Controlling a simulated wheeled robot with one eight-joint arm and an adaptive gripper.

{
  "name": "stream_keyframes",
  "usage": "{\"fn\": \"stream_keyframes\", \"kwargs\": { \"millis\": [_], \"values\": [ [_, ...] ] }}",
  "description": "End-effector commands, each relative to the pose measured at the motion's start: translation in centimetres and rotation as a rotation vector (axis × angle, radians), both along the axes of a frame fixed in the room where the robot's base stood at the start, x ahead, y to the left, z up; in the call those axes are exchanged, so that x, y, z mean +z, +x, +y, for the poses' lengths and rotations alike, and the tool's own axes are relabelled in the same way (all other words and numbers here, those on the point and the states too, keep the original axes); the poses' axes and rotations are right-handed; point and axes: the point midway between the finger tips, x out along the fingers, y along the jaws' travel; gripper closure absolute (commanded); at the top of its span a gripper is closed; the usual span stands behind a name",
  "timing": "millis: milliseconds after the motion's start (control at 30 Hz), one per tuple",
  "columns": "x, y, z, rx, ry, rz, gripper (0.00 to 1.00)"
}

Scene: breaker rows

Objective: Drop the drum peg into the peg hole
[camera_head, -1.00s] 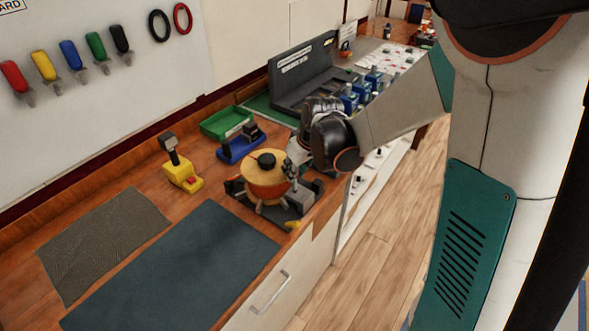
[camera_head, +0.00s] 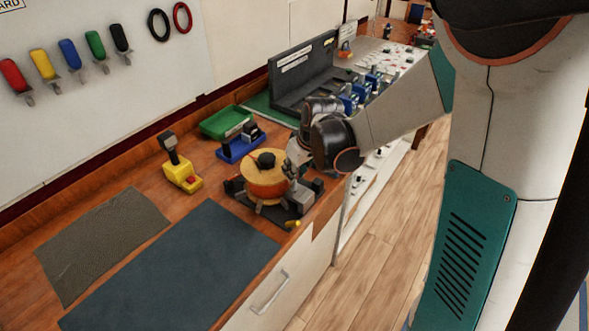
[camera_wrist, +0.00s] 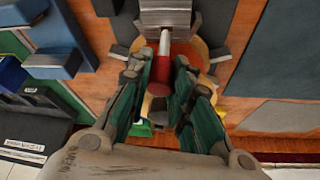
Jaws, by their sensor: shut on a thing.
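The drum (camera_head: 264,180) is orange with a yellow top and a black knob; it sits on a dark fixture at the front right of the bench. A grey block (camera_head: 301,199) stands at the drum's right side and shows at the top of the wrist view (camera_wrist: 165,18). My gripper (camera_head: 293,166) is low beside the drum, above the block. In the wrist view its green-padded fingers (camera_wrist: 170,98) are shut on a dark red peg (camera_wrist: 184,75). A pale rod (camera_wrist: 164,43) shows by the peg, toward the block. The peg hole cannot be made out.
A yellow tool (camera_head: 181,175), a blue holder (camera_head: 240,147) and a green tray (camera_head: 225,122) stand behind the drum. A dark open case (camera_head: 300,77) is beyond my gripper. Flat mats (camera_head: 175,270) cover the bench to the left. The bench's front edge is close.

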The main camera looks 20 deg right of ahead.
Motion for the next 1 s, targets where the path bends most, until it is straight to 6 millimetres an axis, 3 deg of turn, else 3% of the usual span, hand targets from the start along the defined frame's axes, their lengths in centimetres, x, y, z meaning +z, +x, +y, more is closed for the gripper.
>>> {"fn": "stream_keyframes", "kwargs": {
  "millis": [600, 633, 700, 1000],
  "values": [
    [-1.5, 0.0, 0.0, 0.0, 0.0, 0.0, 1.0],
    [-1.4, 0.0, 0.0, 0.0, 0.0, 0.0, 0.74],
    [-1.4, 0.0, 0.0, 0.0, 0.0, 0.0, 0.58],
    [-1.4, 0.0, 0.0, 0.0, 0.0, 0.0, 0.57]
  ]
}}
